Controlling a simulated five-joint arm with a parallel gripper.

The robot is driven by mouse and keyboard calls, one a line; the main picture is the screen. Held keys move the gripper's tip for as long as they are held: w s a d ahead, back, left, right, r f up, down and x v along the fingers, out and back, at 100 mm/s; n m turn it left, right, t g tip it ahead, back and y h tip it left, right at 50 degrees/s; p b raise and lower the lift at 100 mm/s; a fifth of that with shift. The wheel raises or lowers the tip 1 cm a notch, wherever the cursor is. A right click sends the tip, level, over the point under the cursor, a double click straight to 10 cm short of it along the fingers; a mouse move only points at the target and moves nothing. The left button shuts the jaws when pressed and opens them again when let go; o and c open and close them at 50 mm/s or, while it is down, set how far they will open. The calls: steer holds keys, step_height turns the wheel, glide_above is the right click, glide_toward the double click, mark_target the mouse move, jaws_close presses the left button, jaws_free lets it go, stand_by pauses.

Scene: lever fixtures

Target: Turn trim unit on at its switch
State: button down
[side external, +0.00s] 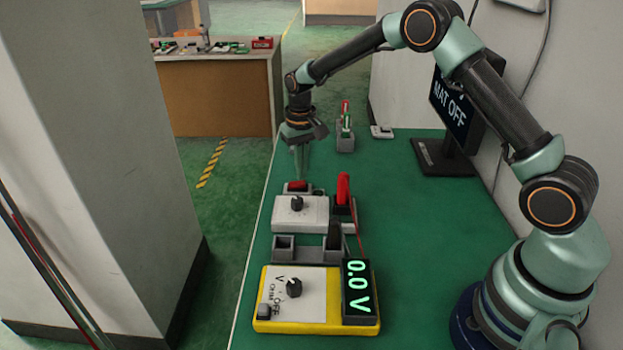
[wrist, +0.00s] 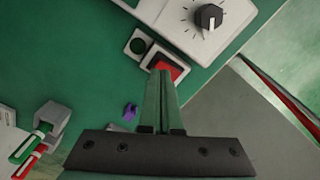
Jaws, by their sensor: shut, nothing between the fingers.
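A red rocker switch (side external: 297,186) sits in a pale housing behind a white box with a black knob (side external: 297,204). No label I can read names the trim unit. In the wrist view the red switch (wrist: 172,69) shows beside the fingertips, partly hidden by them, with a dark green round lamp (wrist: 138,46) in a pale plate next to it. My gripper (side external: 299,176) points down with its tips just over the switch; contact cannot be told. In the wrist view my gripper (wrist: 158,78) is shut and empty.
A yellow meter (side external: 318,322) with a "0.0 V" display (side external: 357,291) stands in front. A grey holder (side external: 303,250) and a red probe (side external: 343,188) are near the white box. A "MAT OFF" screen (side external: 452,108) stands at the back right. The green mat (side external: 420,230) is clear at right.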

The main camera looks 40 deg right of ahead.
steer(key=shift+f, duration=0.85)
stand_by(0.4)
steer(key=shift+r, duration=3.55)
step_height(320, 180, up, 7)
steer(key=t, duration=0.1)
glide_above(302, 182)
steer(key=s, duration=0.3)
steer(key=s+r+n+t, duration=0.1)
steer(key=s+r+t, duration=0.1)
steer(key=s+r, duration=0.5)
steer(key=s+n+t, duration=0.2)
steer(key=s, duration=1.1)
steer(key=shift+a+t, duration=0.3)
steer(key=shift+a, duration=0.15)
